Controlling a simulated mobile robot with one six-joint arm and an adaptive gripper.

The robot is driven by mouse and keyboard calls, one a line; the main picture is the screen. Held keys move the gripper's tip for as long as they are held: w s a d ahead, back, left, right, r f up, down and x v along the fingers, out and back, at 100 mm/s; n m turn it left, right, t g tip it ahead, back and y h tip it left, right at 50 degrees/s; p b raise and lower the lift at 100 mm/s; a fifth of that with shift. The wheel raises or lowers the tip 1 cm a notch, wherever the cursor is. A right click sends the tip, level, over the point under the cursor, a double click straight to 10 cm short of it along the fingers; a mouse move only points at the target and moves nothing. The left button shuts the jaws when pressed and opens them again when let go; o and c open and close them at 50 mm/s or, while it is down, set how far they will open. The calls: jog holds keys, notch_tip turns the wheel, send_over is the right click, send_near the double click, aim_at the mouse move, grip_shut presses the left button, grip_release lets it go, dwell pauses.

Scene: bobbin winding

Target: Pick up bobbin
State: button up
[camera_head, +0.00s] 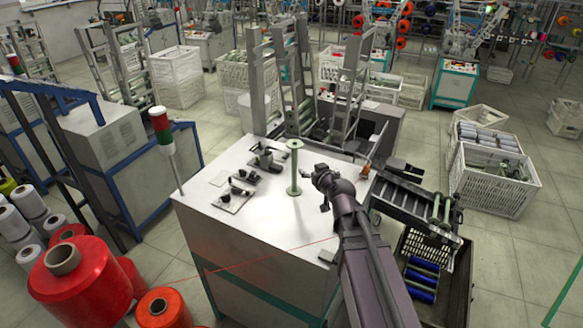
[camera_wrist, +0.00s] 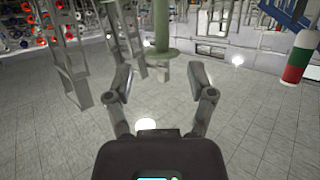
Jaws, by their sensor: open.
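A pale green bobbin (camera_head: 294,168) stands upright on the white top of the machine table (camera_head: 250,222). It has a slim shaft with a flange at each end. My gripper (camera_head: 323,190) is just right of the bobbin in the head view, at the end of my arm. In the wrist view, my gripper's fingers (camera_wrist: 159,76) are spread wide with nothing between them. The green bobbin (camera_wrist: 161,35) shows beyond the fingertips, roughly centred between them and apart from both. One end of it is cut off by the top of the frame.
Small dark fittings (camera_head: 241,186) lie on the table left of the bobbin. A red-and-green signal lamp (camera_head: 162,130) stands at its left edge. Metal frames (camera_head: 297,75) rise behind. A roller rack (camera_head: 415,203) and a dark crate (camera_head: 459,283) with blue bobbins are at right.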

aim_at(295, 157)
jog(key=shift+w+a, duration=0.1)
jog(key=shift+w, duration=0.05)
dwell(0.3)
jog(key=shift+b+x, duration=1.25)
jog(key=shift+x, duration=2.95)
jog(key=shift+b+x, duration=0.65)
jog(key=shift+x, duration=2)
jog(key=shift+a+r, duration=0.1)
grip_shut()
